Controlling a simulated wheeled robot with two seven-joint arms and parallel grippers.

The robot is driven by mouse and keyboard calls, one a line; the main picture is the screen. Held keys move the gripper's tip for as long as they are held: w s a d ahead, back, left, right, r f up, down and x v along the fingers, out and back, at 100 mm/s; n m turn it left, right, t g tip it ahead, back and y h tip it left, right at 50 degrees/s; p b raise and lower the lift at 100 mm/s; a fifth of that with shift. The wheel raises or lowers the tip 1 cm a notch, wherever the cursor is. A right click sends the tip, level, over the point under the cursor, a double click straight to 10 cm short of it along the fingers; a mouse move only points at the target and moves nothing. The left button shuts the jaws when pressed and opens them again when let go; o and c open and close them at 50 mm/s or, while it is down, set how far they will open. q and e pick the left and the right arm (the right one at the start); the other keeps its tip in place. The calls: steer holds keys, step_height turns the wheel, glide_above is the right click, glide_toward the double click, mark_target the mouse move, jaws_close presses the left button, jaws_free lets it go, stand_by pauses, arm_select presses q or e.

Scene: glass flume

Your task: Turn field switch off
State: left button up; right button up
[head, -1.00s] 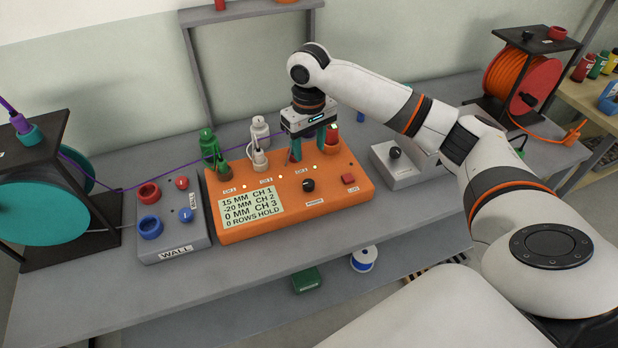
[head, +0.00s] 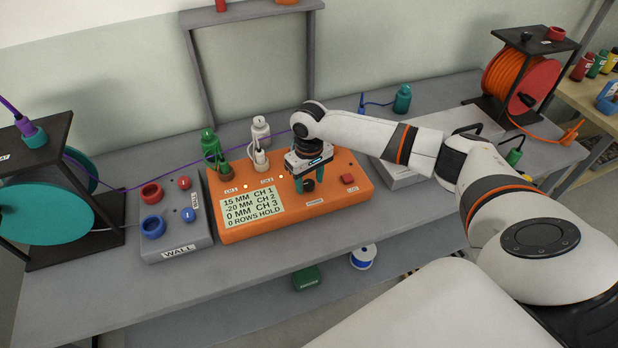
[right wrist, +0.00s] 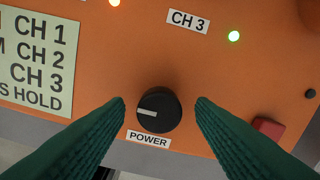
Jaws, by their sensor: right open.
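The orange box (head: 345,205) stands on the grey bench and has a black round knob (head: 308,186) near its front, labelled POWER in the right wrist view. In that view the knob (right wrist: 158,110) has a white mark pointing left. My right gripper (head: 310,184) is open and points down over it, with its dark green fingers on either side of the knob; I cannot tell whether they touch it. No label reading "field" is legible. A grey box (head: 392,176) to the right is mostly hidden behind my right arm. My left gripper is out of view.
A red button (head: 347,179) sits right of the knob. Green (head: 209,145) and white (head: 260,132) connectors stand along the box's back edge. A grey WALL panel (head: 175,245) is at left, beside a teal reel (head: 45,205). An orange reel (head: 530,85) stands at back right.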

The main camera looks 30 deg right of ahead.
steer(key=shift+c, duration=0.5)
steer(key=c, duration=0.9)
